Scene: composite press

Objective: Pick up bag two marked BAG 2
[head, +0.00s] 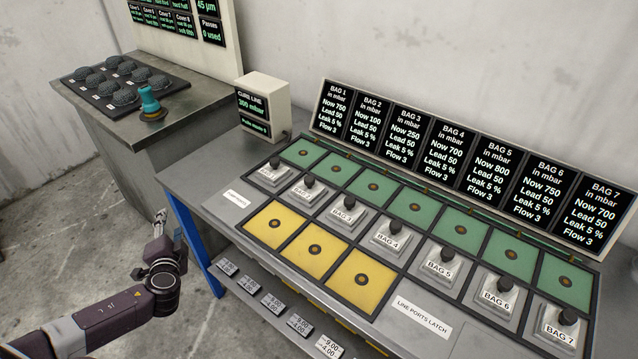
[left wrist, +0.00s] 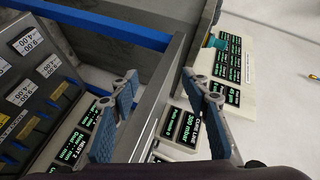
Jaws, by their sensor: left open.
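BAG 2 (head: 306,193) is a pale square block with a black knob on top and its label on the front. It sits in the row of bag blocks on the grey bench, between BAG 1 (head: 272,176) and BAG 3 (head: 345,214). My left gripper (head: 163,232) is beyond the bench's left edge, well to the left of BAG 2 and apart from it. In the left wrist view its two blue-padded fingers (left wrist: 160,85) are spread with nothing between them. BAG 2 cannot be made out there. My right gripper is not in view.
Green pads (head: 303,152) lie behind the blocks and yellow pads (head: 273,224) in front. A bag readout panel (head: 470,165) stands at the back. The CURE LINE box (head: 263,107) stands at the back left. A side counter (head: 190,100) holds dark domes and a teal knob (head: 149,100).

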